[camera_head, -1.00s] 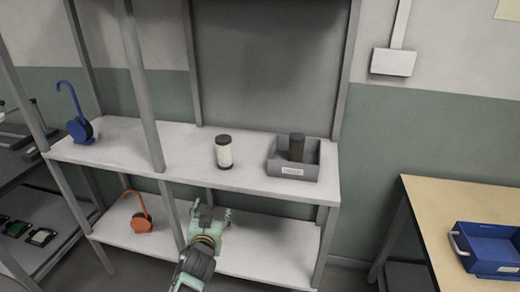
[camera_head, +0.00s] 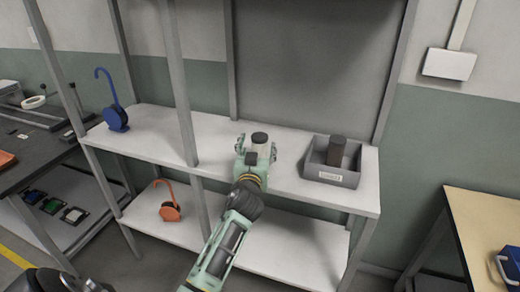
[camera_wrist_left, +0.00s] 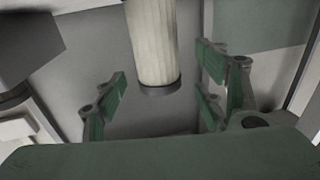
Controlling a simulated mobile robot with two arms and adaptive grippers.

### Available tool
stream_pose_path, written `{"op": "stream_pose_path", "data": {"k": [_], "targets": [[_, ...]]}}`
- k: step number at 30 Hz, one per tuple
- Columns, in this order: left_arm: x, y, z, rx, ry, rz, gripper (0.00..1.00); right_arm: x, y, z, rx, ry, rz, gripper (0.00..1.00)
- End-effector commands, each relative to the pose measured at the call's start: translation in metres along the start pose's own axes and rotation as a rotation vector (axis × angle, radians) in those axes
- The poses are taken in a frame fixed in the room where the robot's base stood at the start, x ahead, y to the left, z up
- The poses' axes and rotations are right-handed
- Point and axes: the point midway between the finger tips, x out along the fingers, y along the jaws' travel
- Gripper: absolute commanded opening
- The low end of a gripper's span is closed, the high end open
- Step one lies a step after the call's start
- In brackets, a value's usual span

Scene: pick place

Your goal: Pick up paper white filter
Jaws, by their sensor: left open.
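The white paper filter (camera_head: 260,147) is an upright cylinder with dark end caps on the upper shelf. My left gripper (camera_head: 258,148) is at the filter, on its near side, and hides its lower part in the head view. In the left wrist view the pleated filter (camera_wrist_left: 154,45) shows between the two open green fingers of my left gripper (camera_wrist_left: 160,90), with a visible gap on each side. Its dark end cap (camera_wrist_left: 160,88) is in sight there. My right gripper cannot be made out.
A grey bin (camera_head: 331,176) with a dark cylinder (camera_head: 336,151) in it stands to the right on the upper shelf (camera_head: 215,135). A blue hooked item (camera_head: 115,117) stands at the left end. An orange one (camera_head: 170,211) is on the lower shelf. Shelf posts (camera_head: 183,90) stand left of my gripper.

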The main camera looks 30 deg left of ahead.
Motion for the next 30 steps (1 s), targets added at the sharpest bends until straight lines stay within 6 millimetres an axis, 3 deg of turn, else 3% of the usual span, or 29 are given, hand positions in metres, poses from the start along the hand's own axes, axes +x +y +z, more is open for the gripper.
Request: {"op": "stream_pose_path", "data": {"k": [5, 16, 30], "targets": [[0.025, 0.002, -0.002, 0.001, 0.000, 0.000, 0.65, -0.007, -0.001, 0.012, 0.000, -0.018, -0.001, 0.00], [0.033, 0.002, -0.001, 0.000, 0.000, 0.001, 0.64, -0.007, 0.004, -0.016, 0.000, 0.025, 0.004, 0.00], [0.033, 0.002, -0.001, 0.000, -0.001, 0.001, 0.23, -0.007, 0.002, -0.004, 0.000, 0.006, 0.002, 0.00]]}}
